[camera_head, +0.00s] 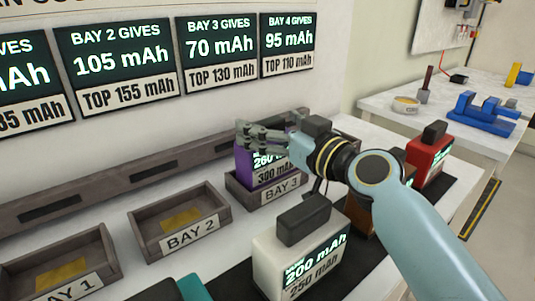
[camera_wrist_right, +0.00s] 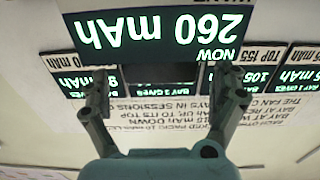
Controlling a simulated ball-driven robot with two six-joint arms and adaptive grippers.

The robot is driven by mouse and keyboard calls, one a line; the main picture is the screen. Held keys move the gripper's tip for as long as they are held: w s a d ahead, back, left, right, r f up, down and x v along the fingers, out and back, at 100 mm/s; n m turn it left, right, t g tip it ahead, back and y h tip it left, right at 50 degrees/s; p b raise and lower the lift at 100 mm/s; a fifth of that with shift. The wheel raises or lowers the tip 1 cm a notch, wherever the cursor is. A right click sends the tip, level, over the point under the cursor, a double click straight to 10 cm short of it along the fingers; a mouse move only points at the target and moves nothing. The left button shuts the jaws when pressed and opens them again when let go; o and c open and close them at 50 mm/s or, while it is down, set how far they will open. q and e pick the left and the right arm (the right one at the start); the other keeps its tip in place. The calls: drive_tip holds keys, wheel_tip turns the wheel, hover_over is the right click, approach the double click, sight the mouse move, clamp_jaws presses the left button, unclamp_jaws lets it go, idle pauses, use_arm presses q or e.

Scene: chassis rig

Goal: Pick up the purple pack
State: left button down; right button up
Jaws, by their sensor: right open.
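The purple pack (camera_head: 243,165) stands in the Bay 3 tray (camera_head: 281,190). Its front display reads 260 mAh over 300 mAh, and my right gripper hides part of its top. My right gripper (camera_head: 243,133) is open, with its fingers at the top of the pack. In the right wrist view, the pack's display (camera_wrist_right: 160,35) shows upside down, and the two open fingers (camera_wrist_right: 165,82) are spread near its edge. I cannot tell whether they touch it. My left gripper is not in view.
A white pack (camera_head: 270,262) stands in front on a dark mat, with a red pack (camera_head: 440,158) to the right. Bay 2 (camera_head: 180,220) and Bay 1 (camera_head: 60,272) hold no pack. A side table with blue parts (camera_head: 487,112) stands at the back right.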

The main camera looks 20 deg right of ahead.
drive_tip(key=shift+w+a, duration=0.25)
drive_tip(key=shift+w, duration=0.45)
drive_tip(key=shift+r, duration=0.1)
drive_tip(key=c, duration=1.8)
